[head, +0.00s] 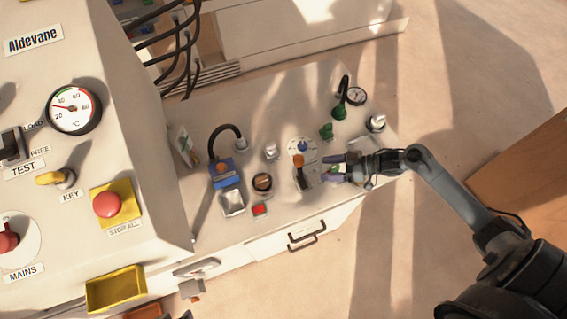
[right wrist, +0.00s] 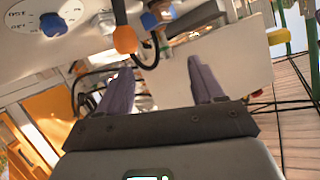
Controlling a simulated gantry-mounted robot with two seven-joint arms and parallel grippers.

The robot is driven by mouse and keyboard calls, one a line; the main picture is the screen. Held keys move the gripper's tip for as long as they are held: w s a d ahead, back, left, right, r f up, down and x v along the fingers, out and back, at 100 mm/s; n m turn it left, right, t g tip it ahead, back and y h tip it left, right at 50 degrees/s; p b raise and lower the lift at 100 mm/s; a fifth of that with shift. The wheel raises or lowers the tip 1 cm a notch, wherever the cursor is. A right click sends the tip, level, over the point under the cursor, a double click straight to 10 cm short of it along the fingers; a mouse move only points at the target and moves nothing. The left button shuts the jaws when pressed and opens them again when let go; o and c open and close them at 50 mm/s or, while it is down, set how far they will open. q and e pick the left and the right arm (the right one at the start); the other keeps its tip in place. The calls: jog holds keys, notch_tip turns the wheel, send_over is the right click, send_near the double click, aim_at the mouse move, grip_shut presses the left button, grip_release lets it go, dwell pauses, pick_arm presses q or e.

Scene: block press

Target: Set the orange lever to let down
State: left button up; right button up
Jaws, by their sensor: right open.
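The orange lever (head: 298,160) stands on the pale bench panel just below a white dial with a blue knob (head: 302,146). My right gripper (head: 328,168) is open just to the right of the lever, its purple fingers pointing left toward it. In the right wrist view the lever's orange knob (right wrist: 124,40) hangs on a dark stem just above the left fingertip. I cannot tell whether a finger touches the lever. The lever's base is partly hidden. My left gripper is not in view.
A green knob (head: 326,131) and a silver knob (head: 376,122) stand behind my right gripper. A tall control cabinet (head: 130,130) fills the left.

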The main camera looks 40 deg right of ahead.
aim_at(298, 160)
jog(key=w+d+f+b, duration=0.3)
jog(key=w+b, duration=0.1)
pick_arm(q)
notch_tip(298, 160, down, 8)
jog(key=b, duration=0.2)
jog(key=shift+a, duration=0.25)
pick_arm(e)
jog(key=shift+n, duration=0.5)
jog(key=x, duration=1.1)
jog(key=shift+w+d+r, duration=0.15)
jog(key=shift+w+r, duration=0.05)
jog(key=shift+r, duration=0.05)
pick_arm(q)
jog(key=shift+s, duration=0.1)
pick_arm(e)
grip_shut()
